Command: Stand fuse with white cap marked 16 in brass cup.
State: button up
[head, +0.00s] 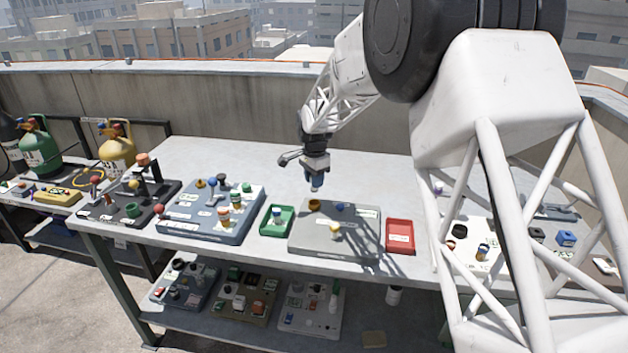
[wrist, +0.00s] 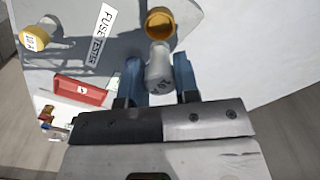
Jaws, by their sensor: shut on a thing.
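My gripper (head: 316,184) is shut on a fuse with a pale grey-white cap (wrist: 159,72), held between its blue fingers in the wrist view. The cap's mark faces the camera but is small and hard to read. The brass cup (wrist: 160,22) is just beyond the fuse's far end in the wrist view, and its round mouth shows. In the head view the brass cup (head: 314,204) sits at the back left of the grey fuse tester board, just below my fingertips. The fuse itself is hidden by the fingers there.
A yellow-capped fuse (head: 335,229) stands on the fuse tester board (head: 305,238); it also shows in the wrist view (wrist: 35,39). A blue piece (head: 340,206) is right of the cup. A green tray (head: 264,229) and a red tray (head: 400,237) flank the board.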

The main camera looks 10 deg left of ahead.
jog(key=shift+f, duration=0.2)
jog(key=shift+f, duration=1.75)
jog(key=shift+f, duration=1.25)
dwell(1.3)
jog(key=o, duration=1)
jog(key=shift+r, duration=0.15)
jog(key=shift+r, duration=3.75)
